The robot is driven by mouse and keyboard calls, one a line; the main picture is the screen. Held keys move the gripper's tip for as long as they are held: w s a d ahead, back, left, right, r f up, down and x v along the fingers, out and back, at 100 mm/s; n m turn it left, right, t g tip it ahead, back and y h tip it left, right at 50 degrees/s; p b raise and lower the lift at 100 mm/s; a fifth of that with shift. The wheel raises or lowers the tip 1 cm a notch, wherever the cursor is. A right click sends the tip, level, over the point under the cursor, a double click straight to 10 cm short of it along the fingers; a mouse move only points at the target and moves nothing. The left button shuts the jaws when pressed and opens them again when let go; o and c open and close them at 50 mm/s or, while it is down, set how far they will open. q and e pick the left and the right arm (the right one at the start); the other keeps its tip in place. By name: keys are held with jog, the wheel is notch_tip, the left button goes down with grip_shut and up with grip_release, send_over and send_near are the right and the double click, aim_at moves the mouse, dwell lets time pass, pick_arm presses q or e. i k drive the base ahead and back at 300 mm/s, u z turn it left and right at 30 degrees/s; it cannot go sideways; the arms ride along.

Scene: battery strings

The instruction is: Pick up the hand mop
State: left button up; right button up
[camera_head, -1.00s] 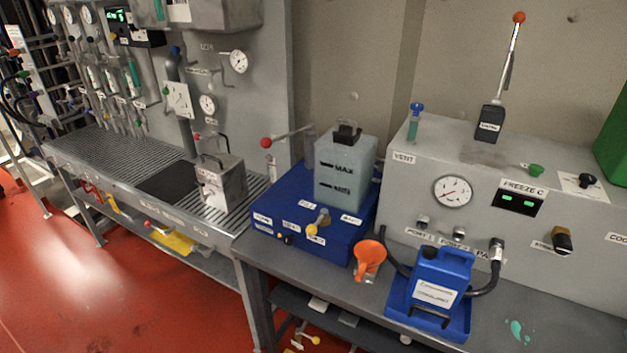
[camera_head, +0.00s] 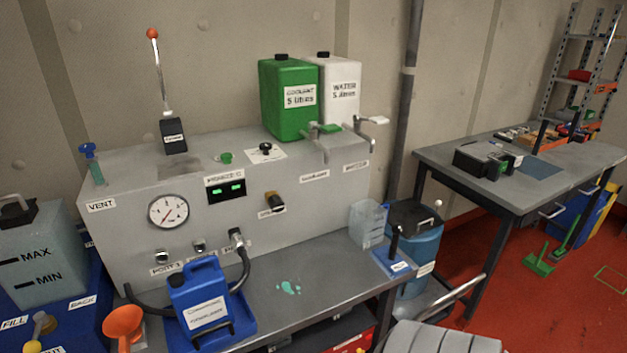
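A blue flat pad with an upright black handle (camera_head: 394,243) is at the right end of the grey bench, in the lower right middle of the head view. It looks like the hand mop, with a white label on its blue base (camera_head: 399,266). A teal spill (camera_head: 288,287) lies on the bench top to its left. Neither of my grippers shows in this view.
A clear container (camera_head: 367,224) stands just behind the pad, and a blue drum with a black lid (camera_head: 423,243) is to its right. A blue jerrycan (camera_head: 201,298) and an orange funnel (camera_head: 122,325) are at the left. A grey ribbed object (camera_head: 441,340) is at the bottom edge.

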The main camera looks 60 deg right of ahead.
aim_at(387, 256)
jog(key=z, duration=2.5)
